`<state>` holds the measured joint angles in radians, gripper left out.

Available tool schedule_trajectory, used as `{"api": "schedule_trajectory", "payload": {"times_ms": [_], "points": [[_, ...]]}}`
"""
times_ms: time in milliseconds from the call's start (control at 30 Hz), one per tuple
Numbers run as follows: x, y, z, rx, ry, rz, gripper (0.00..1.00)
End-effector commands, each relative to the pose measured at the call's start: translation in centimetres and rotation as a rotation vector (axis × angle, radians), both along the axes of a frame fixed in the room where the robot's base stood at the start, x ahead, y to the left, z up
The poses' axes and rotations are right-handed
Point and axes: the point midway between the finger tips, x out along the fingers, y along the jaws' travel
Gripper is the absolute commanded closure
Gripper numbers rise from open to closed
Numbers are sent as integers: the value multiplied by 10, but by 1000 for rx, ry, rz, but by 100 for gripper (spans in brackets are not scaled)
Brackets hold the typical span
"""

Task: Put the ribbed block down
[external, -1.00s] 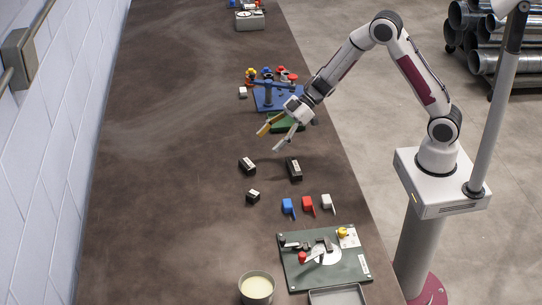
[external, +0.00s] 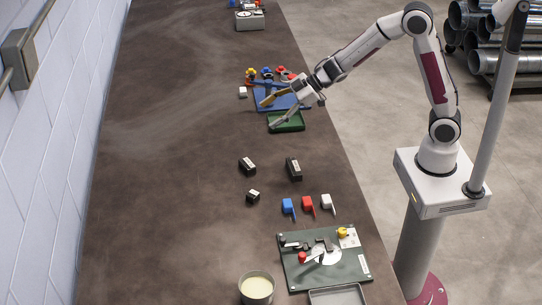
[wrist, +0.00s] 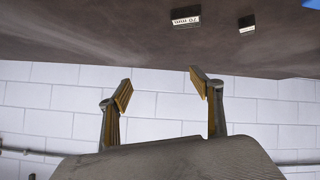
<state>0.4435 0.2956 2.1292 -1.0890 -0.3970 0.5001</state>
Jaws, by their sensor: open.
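My gripper (external: 270,112) is open and empty, above the table near the green tray, apart from the blocks. In the wrist view its two fingers (wrist: 162,85) are spread with nothing between them. Three dark blocks lie on the table: a longer one (external: 294,169) at right, a middle one (external: 247,166) at left, and a small one (external: 253,196) below that. Each has a pale label. Two labelled dark blocks also show at the top of the wrist view, a wider one (wrist: 186,21) and a smaller one (wrist: 247,25). I cannot tell which block is ribbed.
A green tray (external: 300,127) and a blue fixture (external: 268,92) stand beside and beyond my gripper. Blue (external: 288,205), red (external: 308,203) and white (external: 327,202) pieces lie nearer. A dark green board (external: 355,266) and a cup (external: 256,290) are in front. The table's left side is clear.

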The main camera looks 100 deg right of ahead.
Motion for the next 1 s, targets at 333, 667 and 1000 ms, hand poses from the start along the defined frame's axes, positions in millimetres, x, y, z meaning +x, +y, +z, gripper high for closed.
{"api": "schedule_trajectory", "payload": {"times_ms": [333,667,1000], "points": [[-42,7,61,-79,16,-159,35],[-104,26,94,-81,73,-276,35],[-181,61,103,-22,171,-340,35]]}}
